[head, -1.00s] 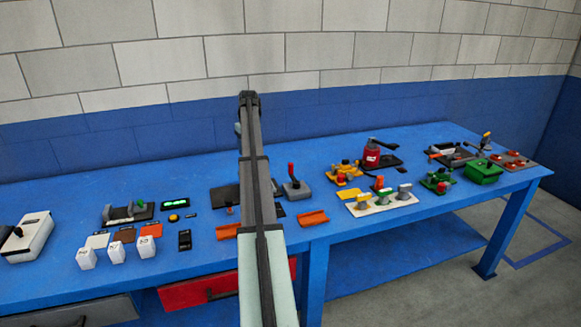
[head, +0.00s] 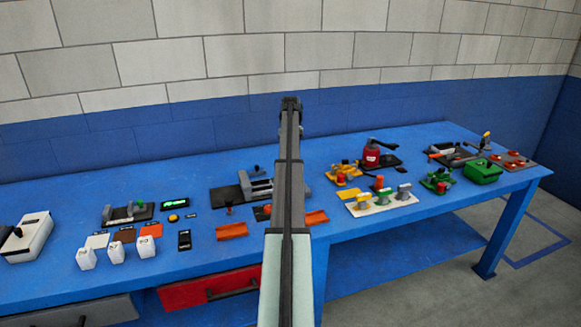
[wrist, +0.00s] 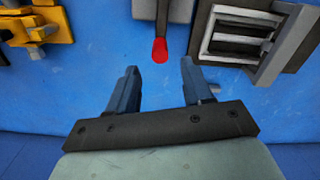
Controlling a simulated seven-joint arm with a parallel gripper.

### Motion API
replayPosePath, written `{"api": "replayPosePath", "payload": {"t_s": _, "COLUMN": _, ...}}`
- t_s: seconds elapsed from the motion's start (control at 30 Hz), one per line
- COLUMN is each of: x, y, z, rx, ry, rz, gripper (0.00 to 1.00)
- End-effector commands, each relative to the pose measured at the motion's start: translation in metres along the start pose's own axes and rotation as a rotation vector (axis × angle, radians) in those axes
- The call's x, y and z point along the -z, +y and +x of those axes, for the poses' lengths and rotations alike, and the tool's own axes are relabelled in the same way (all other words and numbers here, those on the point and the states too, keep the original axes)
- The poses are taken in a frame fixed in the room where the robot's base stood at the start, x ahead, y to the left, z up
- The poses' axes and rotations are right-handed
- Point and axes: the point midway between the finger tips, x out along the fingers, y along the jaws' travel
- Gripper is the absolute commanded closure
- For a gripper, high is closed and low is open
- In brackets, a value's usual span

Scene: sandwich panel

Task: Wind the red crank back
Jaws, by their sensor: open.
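The red crank handle (wrist: 160,50) points toward my gripper in the wrist view. It comes out of a grey base (wrist: 161,11) at the top edge of that view. My gripper (wrist: 158,67) is open and empty, with its two dark fingers spread apart. The red tip lies just beyond the fingertips, roughly in line with the gap between them; I see no contact. In the head view my arm covers the red crank and my gripper.
A grey and black slotted fixture (wrist: 238,38) stands close beside the crank; it also shows in the head view (head: 258,189). A yellow fixture (wrist: 38,25) is on the other side. Orange trays (head: 232,231) lie near the front edge.

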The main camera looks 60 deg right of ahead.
Motion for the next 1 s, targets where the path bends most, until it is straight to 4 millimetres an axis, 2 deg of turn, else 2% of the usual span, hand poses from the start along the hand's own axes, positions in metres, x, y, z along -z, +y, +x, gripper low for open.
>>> {"api": "replayPosePath", "payload": {"t_s": 0.2, "x": -0.001, "y": -0.001, "z": 0.038, "rx": 0.001, "ry": -0.001, "rz": 0.000, "gripper": 0.50}}
{"api": "replayPosePath", "payload": {"t_s": 0.4, "x": 0.000, "y": 0.000, "z": 0.060, "rx": 0.000, "ry": 0.000, "rz": 0.000, "gripper": 0.50}}
{"api": "replayPosePath", "payload": {"t_s": 0.6, "x": 0.000, "y": 0.000, "z": 0.069, "rx": 0.000, "ry": 0.001, "rz": 0.000, "gripper": 0.50}}
{"api": "replayPosePath", "payload": {"t_s": 0.87, "x": 0.000, "y": 0.000, "z": 0.070, "rx": 0.000, "ry": 0.001, "rz": 0.000, "gripper": 0.50}}
{"api": "replayPosePath", "payload": {"t_s": 1.0, "x": 0.000, "y": 0.000, "z": 0.070, "rx": 0.000, "ry": 0.001, "rz": 0.000, "gripper": 0.60}}
